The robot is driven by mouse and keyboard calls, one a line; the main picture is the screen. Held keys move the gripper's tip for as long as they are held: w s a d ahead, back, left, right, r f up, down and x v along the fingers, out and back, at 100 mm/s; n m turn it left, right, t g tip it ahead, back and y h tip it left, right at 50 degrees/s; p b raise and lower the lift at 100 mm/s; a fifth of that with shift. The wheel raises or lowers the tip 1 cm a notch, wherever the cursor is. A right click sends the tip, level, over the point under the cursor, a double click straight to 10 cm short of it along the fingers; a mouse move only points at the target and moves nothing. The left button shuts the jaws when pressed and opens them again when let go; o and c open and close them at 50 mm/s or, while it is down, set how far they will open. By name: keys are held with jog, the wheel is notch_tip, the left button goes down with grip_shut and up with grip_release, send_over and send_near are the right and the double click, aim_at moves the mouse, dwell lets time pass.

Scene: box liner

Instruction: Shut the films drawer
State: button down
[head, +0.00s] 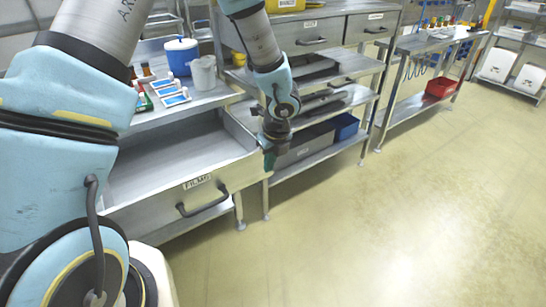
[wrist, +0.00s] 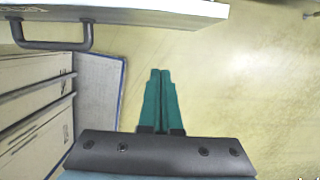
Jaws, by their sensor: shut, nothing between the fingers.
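The films drawer (head: 180,165) is a wide metal drawer pulled out from the bench at the left, empty inside as far as I see. Its front carries a "FILMS" label (head: 197,182) and a dark bar handle (head: 203,200). My gripper (head: 269,163) is just beyond the drawer front's right end, pointing down. I cannot tell whether it touches the drawer. In the wrist view, the green fingers (wrist: 161,100) are together and empty. A pale panel edge with a dark handle (wrist: 52,45) shows there at the top left, apart from the fingers.
A shelved metal unit (head: 330,105) stands behind my gripper. A red bin (head: 440,88) is on a low shelf farther right. The floor in front is clear.

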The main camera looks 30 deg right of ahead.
aim_at(258, 166)
jog(key=w+f+p, duration=0.1)
jog(key=w+f, duration=0.1)
jog(key=w+a+f+p, duration=0.1)
jog(key=w+f, duration=0.1)
jog(key=shift+w+f, duration=0.1)
jog(key=shift+f, duration=0.1)
jog(key=shift+w+f+p, duration=0.2)
jog(key=shift+w+p, duration=0.1)
jog(key=shift+w, duration=0.35)
jog(key=shift+w+a, duration=0.1)
